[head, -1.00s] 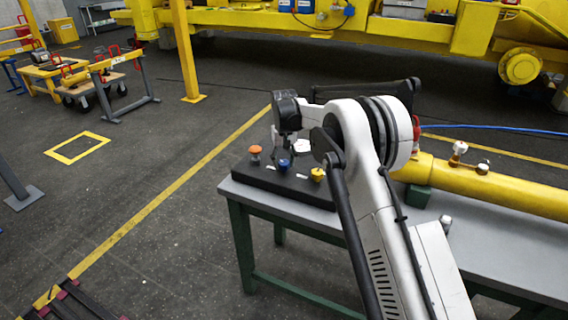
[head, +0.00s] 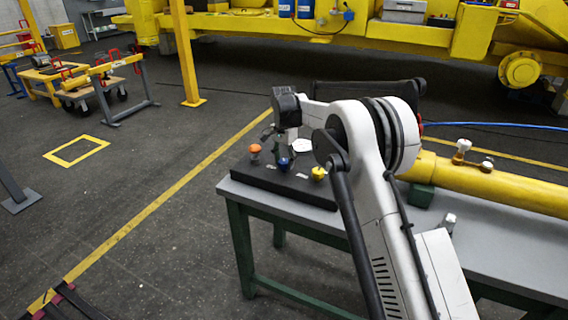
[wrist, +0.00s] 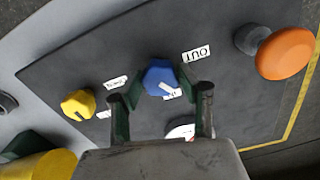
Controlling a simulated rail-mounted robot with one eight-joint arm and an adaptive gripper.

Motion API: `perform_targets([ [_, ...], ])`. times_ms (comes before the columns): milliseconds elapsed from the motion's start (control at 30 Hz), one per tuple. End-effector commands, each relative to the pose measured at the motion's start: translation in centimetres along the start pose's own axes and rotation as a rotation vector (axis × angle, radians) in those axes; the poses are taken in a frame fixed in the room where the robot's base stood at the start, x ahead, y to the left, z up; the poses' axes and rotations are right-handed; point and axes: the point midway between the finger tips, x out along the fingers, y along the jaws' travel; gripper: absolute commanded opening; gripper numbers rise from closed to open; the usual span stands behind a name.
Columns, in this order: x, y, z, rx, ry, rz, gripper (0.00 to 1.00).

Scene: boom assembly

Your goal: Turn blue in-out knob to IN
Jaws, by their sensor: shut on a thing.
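A blue knob (wrist: 160,78) with a white pointer mark sits on a black panel (wrist: 75,55), between an "OUT" label (wrist: 197,54) and an "IN" label (wrist: 172,96). Its pointer mark slants toward the "IN" side in the wrist view. My gripper (wrist: 162,95) has one dark green finger on each side of the knob and is shut on it. In the head view my gripper (head: 284,150) points down at the blue knob (head: 285,164), partly covering it. The exact finger contact is hard to see.
An orange knob (head: 255,149) and a yellow knob (head: 318,173) stand on either side on the same panel. The panel lies at the left end of a grey table (head: 480,248). A yellow cylinder (head: 500,187) lies along the table to the right.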

Motion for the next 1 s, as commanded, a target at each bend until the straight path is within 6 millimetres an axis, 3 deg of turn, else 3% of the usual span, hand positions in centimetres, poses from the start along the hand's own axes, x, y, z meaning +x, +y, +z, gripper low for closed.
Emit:
perform_targets([
  [500,0.02,-0.01,0.00,0.430,0.000,0.000,0.09],
  [1000,-0.02,-0.01,-0.01,0.587,0.000,0.000,0.09],
])
